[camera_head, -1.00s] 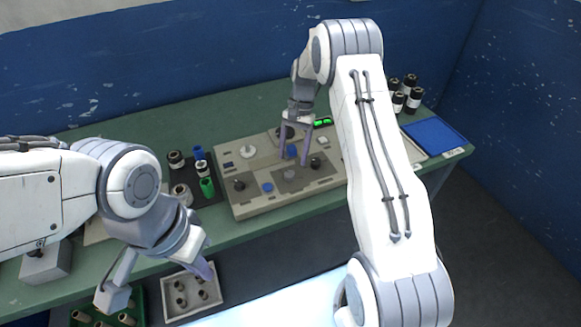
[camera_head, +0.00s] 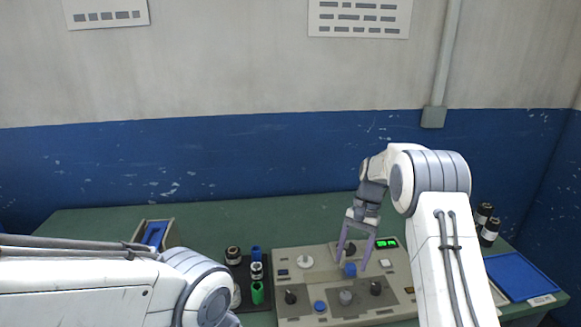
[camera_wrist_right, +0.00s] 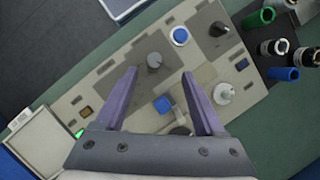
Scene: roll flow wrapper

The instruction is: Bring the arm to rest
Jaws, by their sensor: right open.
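My right gripper (camera_head: 354,258) is open above the beige control panel (camera_head: 290,258) on the green table. In the right wrist view its two purple fingers (camera_wrist_right: 158,92) are spread with nothing held between them. A blue square piece (camera_wrist_right: 163,104) on the panel shows below and between the fingers; it also shows in the head view (camera_head: 350,270). A grey knob (camera_wrist_right: 154,60) is beyond the fingertips. My left arm comes in from the left in the head view, and its gripper is outside the frame.
Black, blue and green rolls (camera_head: 257,291) stand left of the panel. Dark rolls (camera_head: 489,232) and a blue tray (camera_head: 516,275) are at the right. A small box with a blue piece (camera_head: 153,233) stands at the back left. The table behind the panel is clear.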

